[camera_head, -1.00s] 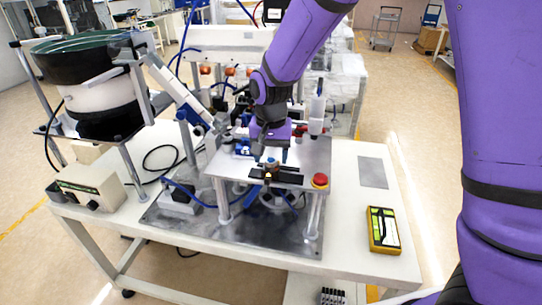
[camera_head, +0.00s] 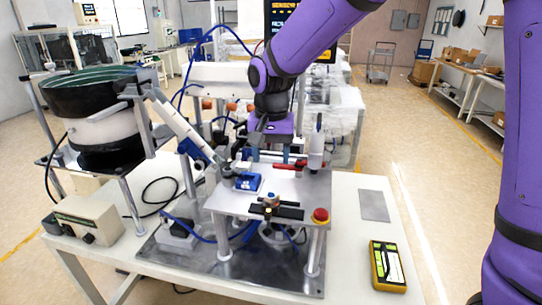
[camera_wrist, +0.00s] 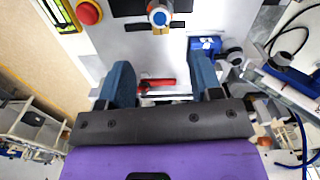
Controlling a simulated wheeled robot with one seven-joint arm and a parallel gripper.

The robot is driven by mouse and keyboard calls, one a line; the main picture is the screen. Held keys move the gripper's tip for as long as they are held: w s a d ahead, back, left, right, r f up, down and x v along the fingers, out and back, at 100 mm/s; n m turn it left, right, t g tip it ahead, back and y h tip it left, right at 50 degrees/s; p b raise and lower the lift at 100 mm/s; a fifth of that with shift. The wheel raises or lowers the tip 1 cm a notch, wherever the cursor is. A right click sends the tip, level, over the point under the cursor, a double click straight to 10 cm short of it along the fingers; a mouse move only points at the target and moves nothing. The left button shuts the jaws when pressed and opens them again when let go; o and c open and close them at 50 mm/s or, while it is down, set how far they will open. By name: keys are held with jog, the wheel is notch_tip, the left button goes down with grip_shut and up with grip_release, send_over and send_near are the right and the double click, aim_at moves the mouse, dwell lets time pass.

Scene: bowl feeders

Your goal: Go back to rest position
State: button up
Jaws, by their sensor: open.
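My gripper (camera_head: 269,155) hangs from the purple arm above the back part of the raised metal plate (camera_head: 240,203). In the wrist view its two blue fingers (camera_wrist: 160,85) are spread wide with nothing held between them. Beyond the gap a red-handled part (camera_wrist: 157,83) lies on the plate; it also shows in the head view (camera_head: 290,166). A small round copper-and-blue part (camera_head: 271,201) sits on a black holder (camera_head: 290,212) at the front of the plate, clear of the gripper.
A bowl feeder (camera_head: 95,100) stands at left with its chute leading to the plate. A red button (camera_head: 320,215), a blue block (camera_head: 248,181) and a white cylinder (camera_head: 317,150) stand close by. A yellow meter (camera_head: 387,265) lies on the table's right, which is mostly bare.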

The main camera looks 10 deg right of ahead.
jog(key=shift+r, duration=0.1)
jog(key=s+d+r+n+t, duration=0.1)
jog(key=s+d+r, duration=0.4)
jog(key=s+d, duration=0.5)
jog(key=s+d+r+n+t, duration=0.2)
jog(key=s+d+r+t, duration=0.2)
jog(key=s+d, duration=0.6)
jog(key=s+r, duration=0.2)
jog(key=s, duration=0.2)
jog(key=shift+s+r, duration=0.25)
jog(key=shift+w, duration=0.1)
dwell(0.6)
